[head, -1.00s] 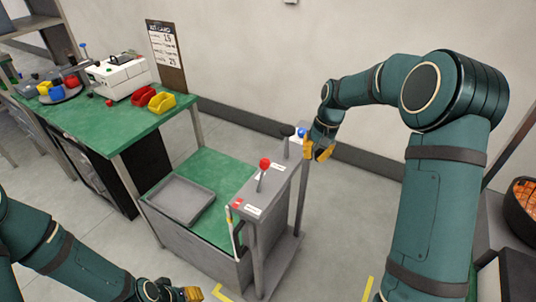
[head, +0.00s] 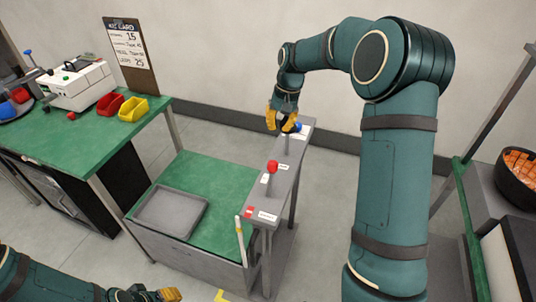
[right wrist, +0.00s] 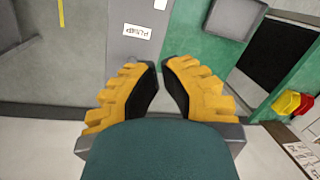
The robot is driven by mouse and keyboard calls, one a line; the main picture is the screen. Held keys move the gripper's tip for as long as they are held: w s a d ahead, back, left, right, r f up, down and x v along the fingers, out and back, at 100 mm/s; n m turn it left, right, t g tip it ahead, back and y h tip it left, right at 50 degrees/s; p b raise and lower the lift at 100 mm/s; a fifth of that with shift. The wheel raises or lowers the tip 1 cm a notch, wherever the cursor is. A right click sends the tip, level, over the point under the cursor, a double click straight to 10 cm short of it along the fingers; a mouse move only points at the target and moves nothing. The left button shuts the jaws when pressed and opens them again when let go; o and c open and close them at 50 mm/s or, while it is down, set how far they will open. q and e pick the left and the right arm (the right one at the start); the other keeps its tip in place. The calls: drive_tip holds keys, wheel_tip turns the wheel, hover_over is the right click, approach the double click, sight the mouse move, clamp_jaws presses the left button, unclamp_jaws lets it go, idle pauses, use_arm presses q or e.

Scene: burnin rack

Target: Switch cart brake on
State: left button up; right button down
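The cart's grey panel (head: 278,194) carries a red-knobbed lever (head: 272,167) near its middle and a blue knob (head: 298,127) at its far end. A black-knobbed lever, seen earlier near the blue knob, is now mostly hidden by my right gripper (head: 281,123). That gripper points down at the panel's far end, its yellow fingers apart. In the right wrist view, the fingers (right wrist: 161,68) show a narrow gap with panel behind and no clear object between them. Which lever is the brake cannot be read. My left gripper (head: 168,295) is at the bottom edge, partly cut off.
The cart has a green deck (head: 205,165) holding a grey tray (head: 170,212). A green workbench (head: 85,140) with yellow (head: 133,109) and red bins (head: 110,104) stands left. A dark basket (head: 518,180) is at right. Floor is open in front of the wall.

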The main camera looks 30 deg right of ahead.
sight(271, 179)
drive_tip(key=f, duration=0.3)
drive_tip(key=a+f, duration=0.1)
drive_tip(key=f, duration=0.2)
drive_tip(key=a+f, duration=0.1)
drive_tip(key=f, duration=0.3)
drive_tip(key=shift+w+b, duration=0.15)
drive_tip(key=shift+b, duration=0.25)
drive_tip(key=s, duration=0.1)
drive_tip(key=s+a+r, duration=0.1)
drive_tip(key=shift+s+r, duration=0.2)
drive_tip(key=shift+s, duration=0.15)
drive_tip(key=shift+s+a+r, duration=0.1)
drive_tip(key=shift+s, duration=0.25)
